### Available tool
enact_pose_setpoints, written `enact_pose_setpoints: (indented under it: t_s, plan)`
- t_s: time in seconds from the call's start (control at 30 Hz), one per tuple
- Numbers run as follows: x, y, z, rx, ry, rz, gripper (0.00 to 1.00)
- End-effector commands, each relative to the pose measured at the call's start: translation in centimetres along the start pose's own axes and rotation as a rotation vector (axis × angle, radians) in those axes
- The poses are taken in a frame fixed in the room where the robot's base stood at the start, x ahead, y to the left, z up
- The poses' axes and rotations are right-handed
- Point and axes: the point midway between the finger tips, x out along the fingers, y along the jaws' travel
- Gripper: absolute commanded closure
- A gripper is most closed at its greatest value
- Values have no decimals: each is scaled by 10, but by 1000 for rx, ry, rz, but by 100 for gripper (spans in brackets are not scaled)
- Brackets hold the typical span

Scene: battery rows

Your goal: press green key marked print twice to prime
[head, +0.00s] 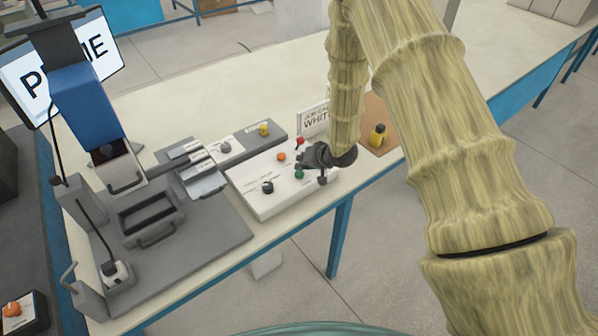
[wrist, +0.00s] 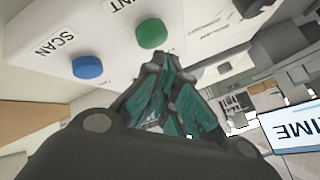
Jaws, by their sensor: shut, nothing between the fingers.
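The white control panel (head: 252,199) stands on the bench. Its green key (head: 299,174) shows in the head view just below the fingertips of my gripper (head: 306,163). In the wrist view the green key (wrist: 152,34) is a round button with a label ending in "NT", the rest cut off. My gripper (wrist: 162,58) is shut and empty, its tips close beside the green key. I cannot tell whether they touch it. A blue key (wrist: 88,67) marked SCAN sits to the left in that view.
The panel also carries a black knob (head: 267,187), an orange button (head: 281,157) and a red-topped lever (head: 299,142). A screen (head: 101,48) reading PRIME, partly hidden, stands at the left. A yellow-and-black object (head: 377,136) sits on a brown mat behind my gripper.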

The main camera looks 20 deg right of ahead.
Motion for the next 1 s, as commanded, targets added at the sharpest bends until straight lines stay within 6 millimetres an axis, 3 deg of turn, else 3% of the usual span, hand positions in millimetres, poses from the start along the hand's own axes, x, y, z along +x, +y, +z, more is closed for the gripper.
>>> enact_pose_setpoints:
  t_s: [0.43, 1.0]
  plan:
    - [-3, -2, -2, 0, 0, 0, 100]
    - [-33, -24, -24, 1, 0, 0, 100]
